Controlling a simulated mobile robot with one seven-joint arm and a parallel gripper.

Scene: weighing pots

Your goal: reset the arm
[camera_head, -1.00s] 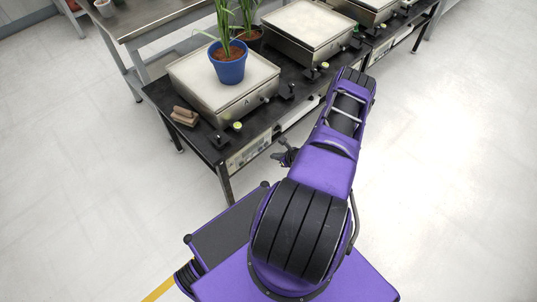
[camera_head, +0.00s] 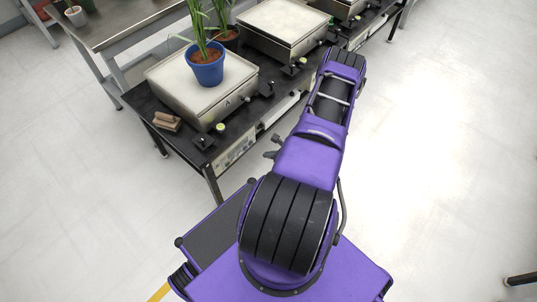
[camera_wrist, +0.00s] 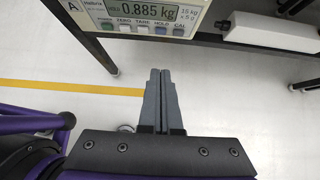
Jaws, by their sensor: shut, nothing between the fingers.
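My purple arm reaches out beside the black bench in the head view. My gripper (camera_wrist: 160,72) is shut and empty in the wrist view, its two grey fingers pressed together above the pale floor, just below the front panel of a scale. In the head view the gripper is mostly hidden by my arm; only a small dark part (camera_head: 272,153) that may belong to it shows at the arm's left side. The scale display (camera_wrist: 145,10) reads 0.885 kg. A blue pot (camera_head: 206,68) with a green plant stands upright on the scale marked A (camera_head: 165,75).
The black bench (camera_head: 140,105) carries more scales, including a second one (camera_head: 270,40) behind, and a brown block (camera_head: 167,121) at its near left corner. Another pot (camera_head: 229,37) stands behind the blue one. A bench leg (camera_wrist: 105,60) is left of my fingers.

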